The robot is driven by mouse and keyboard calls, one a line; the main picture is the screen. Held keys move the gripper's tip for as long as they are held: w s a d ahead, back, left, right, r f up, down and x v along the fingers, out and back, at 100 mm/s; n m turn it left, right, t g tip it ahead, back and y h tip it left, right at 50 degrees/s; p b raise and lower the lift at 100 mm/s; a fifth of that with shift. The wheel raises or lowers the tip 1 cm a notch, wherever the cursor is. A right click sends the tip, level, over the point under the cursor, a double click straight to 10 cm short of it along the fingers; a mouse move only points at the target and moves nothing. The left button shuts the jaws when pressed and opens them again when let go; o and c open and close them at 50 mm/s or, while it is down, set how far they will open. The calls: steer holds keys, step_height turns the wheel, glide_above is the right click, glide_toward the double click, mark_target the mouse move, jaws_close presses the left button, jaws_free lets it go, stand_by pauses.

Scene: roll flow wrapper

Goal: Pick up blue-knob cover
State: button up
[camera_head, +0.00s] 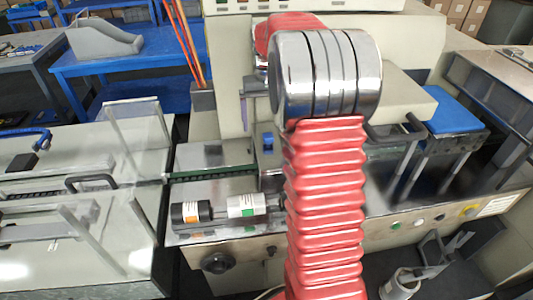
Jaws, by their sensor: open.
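A small blue piece that looks like a knob (267,142) stands on a grey block just left of my arm's red sleeve, on the machine bed. I cannot tell for certain that this is the blue-knob cover, and part of the block is hidden by my arm.
Clear upright panels (140,125) and a black handle (90,182) are at left. A blue-topped stand (452,115) is at right.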

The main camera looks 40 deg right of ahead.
mark_target(268, 135)
steer(key=shift+f, duration=0.95)
steer(key=shift+d+f, duration=0.15)
steer(key=shift+f, duration=2.4)
steer(key=shift+c, duration=0.7)
steer(key=c, duration=2)
steer(key=shift+r, duration=0.1)
steer(key=shift+c, duration=0.2)
step_height(268, 135, up, 10)
steer(key=shift+f, duration=0.1)
steer(key=shift+s, duration=0.1)
